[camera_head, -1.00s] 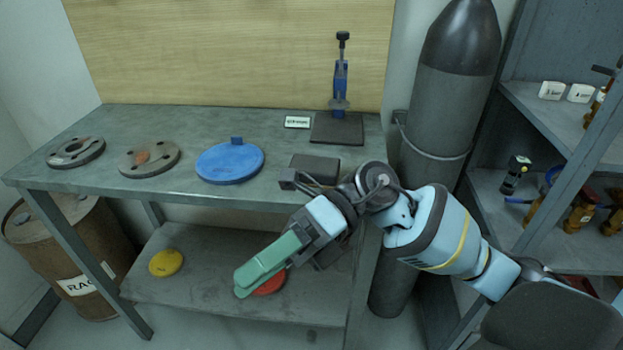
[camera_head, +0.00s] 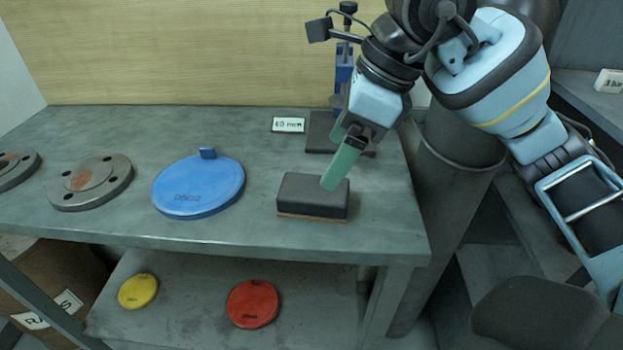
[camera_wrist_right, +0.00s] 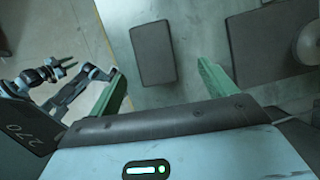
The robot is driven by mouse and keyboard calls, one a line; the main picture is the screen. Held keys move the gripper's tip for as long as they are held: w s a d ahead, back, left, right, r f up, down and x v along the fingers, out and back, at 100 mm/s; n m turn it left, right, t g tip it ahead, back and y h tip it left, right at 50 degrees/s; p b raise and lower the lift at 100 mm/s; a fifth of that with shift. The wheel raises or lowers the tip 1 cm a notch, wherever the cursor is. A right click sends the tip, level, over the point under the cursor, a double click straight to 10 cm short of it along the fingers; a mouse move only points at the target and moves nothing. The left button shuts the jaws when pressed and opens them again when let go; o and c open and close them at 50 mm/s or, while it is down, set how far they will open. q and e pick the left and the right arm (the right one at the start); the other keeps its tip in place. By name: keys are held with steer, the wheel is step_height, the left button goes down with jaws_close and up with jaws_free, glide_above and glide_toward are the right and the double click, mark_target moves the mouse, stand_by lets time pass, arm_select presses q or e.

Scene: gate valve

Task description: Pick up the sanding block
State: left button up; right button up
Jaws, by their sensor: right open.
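The sanding block (camera_head: 312,198), a dark grey block with a thin tan underside, lies flat near the front edge of the bench. My right gripper (camera_head: 338,160) has green fingers and is open and empty. It points down above the block, the nearer finger overlapping the block's right part in the head view. In the right wrist view the block (camera_wrist_right: 153,52) shows ahead of and between the spread fingers (camera_wrist_right: 162,76), with no visible contact. A small dark two-pronged gripper (camera_wrist_right: 64,68), seemingly my left, shows at the left of that view, too small to judge.
A blue disc (camera_head: 198,186) with a tab lies left of the block, and a metal flange (camera_head: 92,183) farther left. A blue-bodied stand (camera_head: 343,72) with a dark base and a label (camera_head: 288,125) stand behind. A grey cylinder (camera_head: 455,145) stands right of the bench.

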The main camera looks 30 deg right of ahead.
mark_target(316, 187)
steer(key=shift+s, duration=0.1)
steer(key=shift+a+f, duration=0.45)
steer(key=shift+f, duration=0.5)
steer(key=shift+w+a+f, duration=0.15)
steer(key=shift+w+f, duration=0.1)
steer(key=shift+f, duration=0.15)
steer(key=b+x, duration=0.1)
steer(key=x, duration=0.3)
steer(key=shift+a+f, duration=0.1)
steer(key=shift+a, duration=0.15)
steer(key=shift+f, duration=0.2)
arm_select(q)
steer(key=shift+s+a+f, duration=0.2)
steer(key=shift+s+f, duration=0.15)
steer(key=shift+f, duration=0.2)
steer(key=shift+s+f, duration=0.1)
steer(key=shift+f, duration=0.1)
arm_select(e)
steer(key=shift+f, duration=0.15)
